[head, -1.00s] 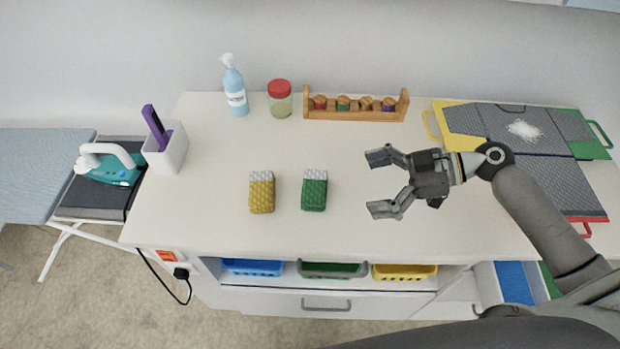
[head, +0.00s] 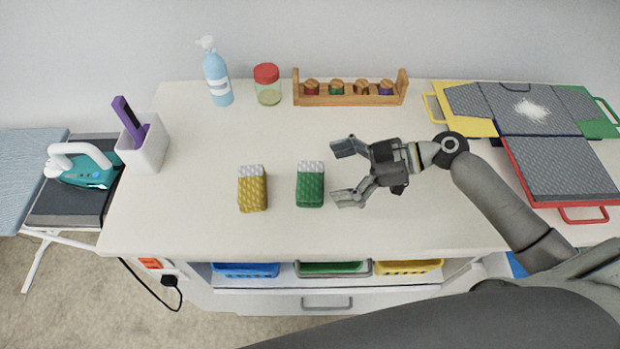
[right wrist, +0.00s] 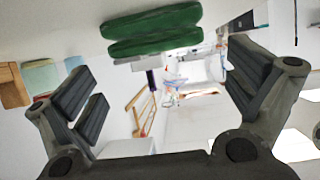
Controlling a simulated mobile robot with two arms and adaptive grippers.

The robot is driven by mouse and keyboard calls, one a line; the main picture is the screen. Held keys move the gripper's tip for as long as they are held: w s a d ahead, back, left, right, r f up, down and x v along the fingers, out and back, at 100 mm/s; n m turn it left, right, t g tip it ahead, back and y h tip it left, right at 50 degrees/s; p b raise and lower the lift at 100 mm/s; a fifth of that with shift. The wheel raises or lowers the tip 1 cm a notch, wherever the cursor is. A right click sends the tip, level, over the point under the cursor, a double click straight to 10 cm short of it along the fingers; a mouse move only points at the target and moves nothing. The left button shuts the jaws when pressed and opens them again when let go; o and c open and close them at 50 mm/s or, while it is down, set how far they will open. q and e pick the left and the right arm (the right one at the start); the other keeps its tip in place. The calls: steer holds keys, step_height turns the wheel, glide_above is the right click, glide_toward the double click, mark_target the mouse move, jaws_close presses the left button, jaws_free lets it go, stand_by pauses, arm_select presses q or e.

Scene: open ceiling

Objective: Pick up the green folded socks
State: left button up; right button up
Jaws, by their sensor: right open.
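The green folded socks (head: 310,187), with a white patterned end, lie on the white table in the head view. My right gripper (head: 341,172) is open and empty, just to the right of the socks, with its fingers pointing left toward them. A small gap shows between the fingertips and the socks. In the right wrist view the green socks (right wrist: 152,30) appear at the top, above the space between the two spread fingers (right wrist: 160,100). My left gripper is not in view.
Yellow folded socks (head: 252,190) lie left of the green ones. A spray bottle (head: 217,78), a red-lidded jar (head: 267,86) and a wooden rack (head: 350,99) stand at the back. A white holder (head: 143,150) stands at the left; folding boards (head: 560,165) lie at the right.

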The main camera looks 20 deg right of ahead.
mark_target(308, 177)
steer(key=shift+w+a+f+p, duration=0.1)
steer(key=shift+w+a+p, duration=0.25)
steer(key=shift+a, duration=0.15)
steer(key=p+x, duration=0.2)
steer(key=x, duration=0.2)
steer(key=shift+a, duration=0.15)
steer(key=shift+a+f, duration=0.15)
steer(key=shift+a, duration=0.05)
steer(key=shift+d, duration=0.1)
steer(key=shift+c, duration=0.4)
steer(key=c, duration=0.6)
